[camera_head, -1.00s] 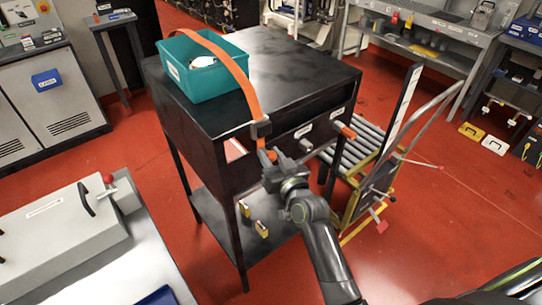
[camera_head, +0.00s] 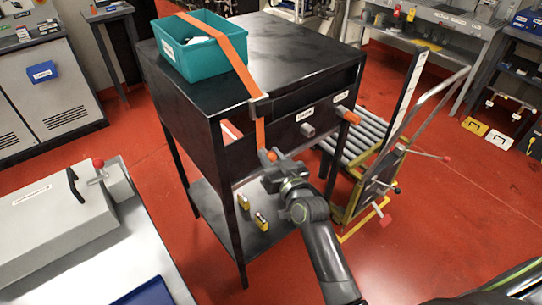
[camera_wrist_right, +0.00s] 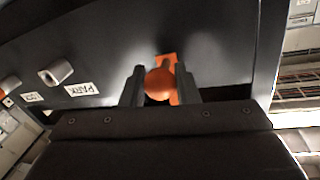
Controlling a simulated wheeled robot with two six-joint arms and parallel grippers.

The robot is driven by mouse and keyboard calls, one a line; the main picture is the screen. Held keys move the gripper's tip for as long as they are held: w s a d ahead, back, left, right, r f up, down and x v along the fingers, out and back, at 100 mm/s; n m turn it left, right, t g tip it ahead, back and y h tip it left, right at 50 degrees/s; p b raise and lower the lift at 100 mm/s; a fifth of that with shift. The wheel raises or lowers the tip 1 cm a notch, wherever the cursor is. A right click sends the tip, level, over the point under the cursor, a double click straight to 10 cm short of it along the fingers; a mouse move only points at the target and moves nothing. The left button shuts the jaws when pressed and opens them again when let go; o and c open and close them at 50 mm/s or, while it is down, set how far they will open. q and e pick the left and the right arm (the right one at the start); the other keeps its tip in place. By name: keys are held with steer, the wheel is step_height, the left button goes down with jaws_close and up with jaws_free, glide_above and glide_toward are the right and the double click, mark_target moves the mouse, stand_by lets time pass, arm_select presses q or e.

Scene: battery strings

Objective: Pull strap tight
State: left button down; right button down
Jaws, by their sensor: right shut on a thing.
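The orange strap (camera_head: 238,62) runs over the teal bin (camera_head: 205,64) and down across the black table top (camera_head: 300,52). It lies nearly straight, close over the bin's rim. It goes through a dark buckle (camera_head: 260,107) at the table's front edge and hangs down the front. At its lower end is an orange ball (camera_wrist_right: 159,84). My right gripper (camera_head: 270,160) is shut on this ball in front of the table, below the buckle. In the right wrist view the ball sits between the two dark fingers (camera_wrist_right: 160,88). My left gripper is not in view.
Two knobs, one grey (camera_head: 307,130) and one orange (camera_head: 347,115), stick out from the table's front. A roller cart (camera_head: 365,130) with a metal handle stands to the right. A grey bench (camera_head: 110,265) is at the lower left.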

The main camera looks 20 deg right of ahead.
steer(key=shift+f, duration=0.6)
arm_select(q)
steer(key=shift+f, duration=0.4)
arm_select(e)
steer(key=c, duration=1.1)
jaws_free()
steer(key=shift+c, duration=0.2)
steer(key=shift+r, duration=0.1)
arm_select(q)
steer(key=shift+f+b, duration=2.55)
steer(key=shift+b, duration=0.1)
arm_select(e)
steer(key=s+d, duration=0.2)
steer(key=s, duration=1.5)
steer(key=shift+s+d, duration=0.15)
steer(key=shift+d, duration=0.2)
